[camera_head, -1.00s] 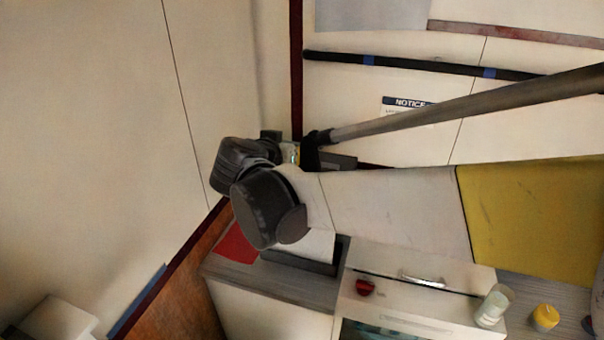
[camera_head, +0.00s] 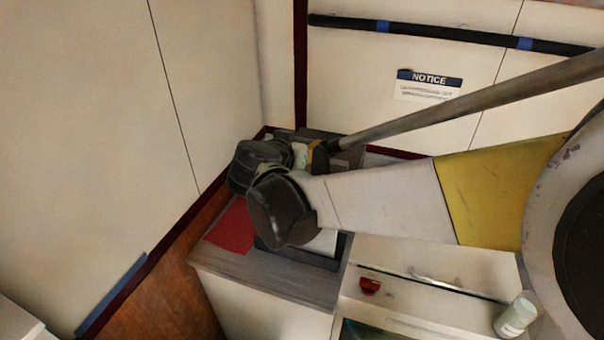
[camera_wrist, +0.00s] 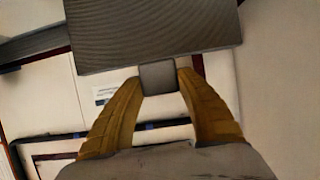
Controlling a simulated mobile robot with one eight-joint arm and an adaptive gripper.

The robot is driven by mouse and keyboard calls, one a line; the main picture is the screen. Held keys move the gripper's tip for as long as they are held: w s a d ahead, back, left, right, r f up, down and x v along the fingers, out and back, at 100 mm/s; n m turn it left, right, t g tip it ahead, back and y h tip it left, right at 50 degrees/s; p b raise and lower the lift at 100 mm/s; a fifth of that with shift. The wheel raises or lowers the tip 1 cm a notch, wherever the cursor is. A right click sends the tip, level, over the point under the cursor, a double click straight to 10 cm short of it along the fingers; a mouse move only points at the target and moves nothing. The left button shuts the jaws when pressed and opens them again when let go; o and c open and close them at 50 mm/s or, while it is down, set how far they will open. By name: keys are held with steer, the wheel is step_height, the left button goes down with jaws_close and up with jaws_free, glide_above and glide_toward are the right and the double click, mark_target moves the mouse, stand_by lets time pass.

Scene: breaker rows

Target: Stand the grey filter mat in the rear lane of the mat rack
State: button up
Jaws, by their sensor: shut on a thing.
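The grey filter mat (camera_wrist: 150,30) fills the top of the wrist view as a ribbed dark grey panel with a small tab (camera_wrist: 160,78) at its lower edge. My gripper (camera_wrist: 160,82) has its yellow fingers shut on this tab. In the head view, my arm mostly hides my gripper (camera_head: 314,152); a grey piece, apparently the mat (camera_head: 347,156), shows beside it near the back corner. A dark tray-like base (camera_head: 295,257), perhaps the mat rack, sits on the counter behind my arm. Its lanes are hidden.
A red sheet (camera_head: 231,227) lies on the grey counter (camera_head: 265,279) to the left of the dark base. A red knob-like object (camera_head: 369,286) and a pale bottle (camera_head: 514,316) stand at the right. Walls with a dark rail (camera_head: 450,38) close the back corner.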

step_height(320, 180, down, 14)
steer(key=b, duration=0.5)
steer(key=shift+r, duration=0.25)
steer(key=shift+s+r, duration=0.1)
steer(key=o, duration=1.4)
steer(key=shift+c, duration=0.2)
steer(key=shift+a, duration=0.1)
steer(key=p+v, duration=0.3)
steer(key=v, duration=0.9)
steer(key=s+d+n+g+y, duration=0.1)
steer(key=s+d+g, duration=0.15)
steer(key=d, duration=0.55)
steer(key=s+d+n+g, duration=0.1)
steer(key=s+d+g, duration=0.15)
steer(key=d, duration=0.55)
steer(key=s+d+n+y, duration=0.2)
steer(key=s+d, duration=0.4)
steer(key=s, duration=0.5)
steer(key=shift+s+f+g+y, duration=0.3)
steer(key=shift+s+y, duration=0.05)
steer(key=shift+y, duration=0.45)
